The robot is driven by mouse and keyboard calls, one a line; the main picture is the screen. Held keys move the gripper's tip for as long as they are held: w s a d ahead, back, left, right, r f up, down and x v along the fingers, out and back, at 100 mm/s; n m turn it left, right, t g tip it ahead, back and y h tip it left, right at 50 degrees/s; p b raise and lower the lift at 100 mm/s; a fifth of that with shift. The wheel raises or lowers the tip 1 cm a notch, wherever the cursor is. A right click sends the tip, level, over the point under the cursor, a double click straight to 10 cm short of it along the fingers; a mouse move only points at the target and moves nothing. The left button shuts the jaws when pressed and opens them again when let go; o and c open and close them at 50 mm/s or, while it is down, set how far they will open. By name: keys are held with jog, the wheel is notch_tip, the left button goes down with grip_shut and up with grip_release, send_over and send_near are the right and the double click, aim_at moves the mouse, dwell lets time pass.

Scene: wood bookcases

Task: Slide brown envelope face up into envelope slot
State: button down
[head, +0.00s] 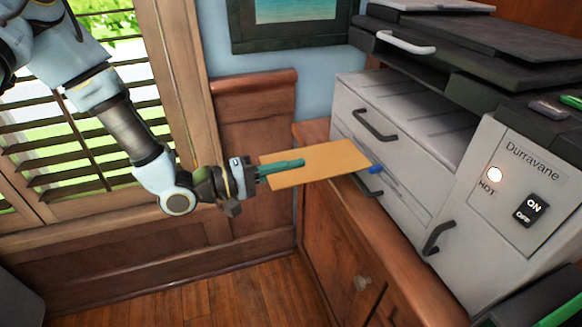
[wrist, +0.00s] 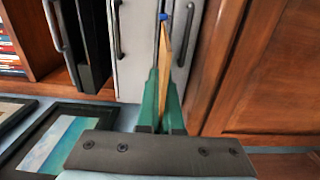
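The brown envelope (head: 325,160) is a flat tan sheet, held about level in front of the grey machine (head: 395,100). My gripper (head: 300,163) is shut on its near left part with green fingers. In the wrist view the envelope (wrist: 168,60) shows nearly edge-on between the fingers (wrist: 165,95). Its far edge is close to a narrow gap (head: 388,186) in the machine's front, beside a small blue tab (head: 375,169). This gap may be the envelope slot. I cannot tell whether the edge touches or enters it. The envelope's underside is hidden in the head view.
The machine has dark handles (head: 375,126) above and below the gap and an ON/OFF switch (head: 530,208) at right. It stands on a wooden cabinet (head: 340,235). A shuttered window (head: 85,120) is at left. Floor (head: 225,300) is clear below the arm.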

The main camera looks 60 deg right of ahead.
aim_at(331, 158)
jog(key=shift+b+x, duration=1.35)
jog(key=shift+x, duration=3.2)
jog(key=c, duration=1)
grip_release()
jog(key=b+v, duration=0.2)
jog(key=v, duration=0.8)
jog(key=shift+w+a, duration=0.2)
jog(key=shift+a, duration=0.2)
